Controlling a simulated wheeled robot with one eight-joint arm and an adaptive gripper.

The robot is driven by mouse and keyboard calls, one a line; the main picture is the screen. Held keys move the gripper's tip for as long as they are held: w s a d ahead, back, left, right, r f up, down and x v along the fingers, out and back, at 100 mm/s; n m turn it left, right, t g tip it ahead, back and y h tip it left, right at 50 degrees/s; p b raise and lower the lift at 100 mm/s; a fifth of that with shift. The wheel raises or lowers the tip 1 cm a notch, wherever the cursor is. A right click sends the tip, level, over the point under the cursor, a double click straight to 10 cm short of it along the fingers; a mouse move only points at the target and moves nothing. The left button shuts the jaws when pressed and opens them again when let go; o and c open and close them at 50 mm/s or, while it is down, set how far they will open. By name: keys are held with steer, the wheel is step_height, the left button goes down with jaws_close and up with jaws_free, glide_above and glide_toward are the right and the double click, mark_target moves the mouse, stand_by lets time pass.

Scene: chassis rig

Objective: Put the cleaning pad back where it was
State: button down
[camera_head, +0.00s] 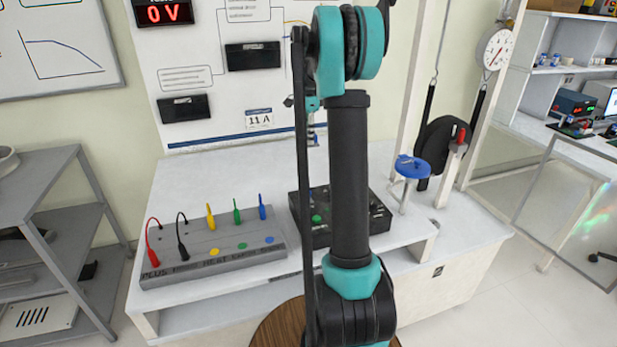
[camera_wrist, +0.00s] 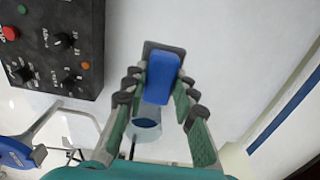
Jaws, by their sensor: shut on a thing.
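The cleaning pad, which I take to be the blue block with a dark grey face (camera_wrist: 161,78), is between the fingers of my gripper (camera_wrist: 159,84) in the wrist view. My gripper is shut on it, with the fingers on both sides. Pale surface shows around it; I cannot tell whether it touches that surface. In the head view my arm hides most of the gripper and the pad.
A black control box (camera_wrist: 55,40) with knobs is at the upper left of the wrist view. A clear cup-like thing (camera_wrist: 147,128) stands near the fingers. The grey plug board (camera_head: 213,247) and blue-topped stand (camera_head: 412,167) are on the white bench (camera_head: 200,180).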

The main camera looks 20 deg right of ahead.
step_height(320, 180, down, 16)
steer(key=shift+d+f, duration=0.1)
steer(key=shift+f, duration=0.1)
steer(key=shift+f, duration=0.1)
stand_by(0.3)
steer(key=c, duration=1.2)
jaws_free()
step_height(320, 180, up, 12)
steer(key=shift+r, duration=0.15)
